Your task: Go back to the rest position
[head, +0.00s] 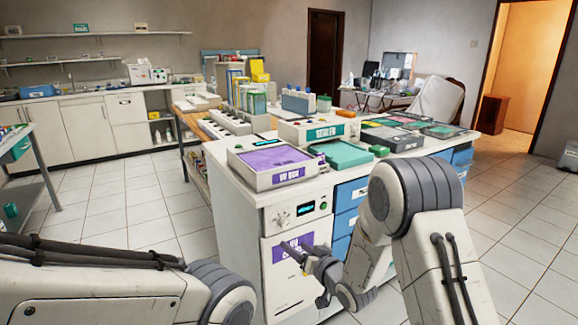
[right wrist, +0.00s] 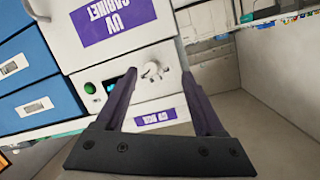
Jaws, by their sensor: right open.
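My right gripper (head: 302,254) is in front of the white cabinet with the purple label (head: 292,247), low in the head view. In the right wrist view the two dark fingers of my right gripper (right wrist: 160,78) stand apart with nothing between them. A round knob (right wrist: 153,70) on the cabinet's front panel shows between and beyond the fingers; I cannot tell the exact distance. My left arm shows at the lower left of the head view, but its gripper is out of frame.
The white counter (head: 240,181) carries a tray with a purple inset (head: 270,158), a teal tray (head: 345,155) and several boxes. Blue drawers (head: 350,193) are right of the cabinet. A metal side table (head: 35,150) stands at the left. Tiled floor (head: 520,205) is clear at the right.

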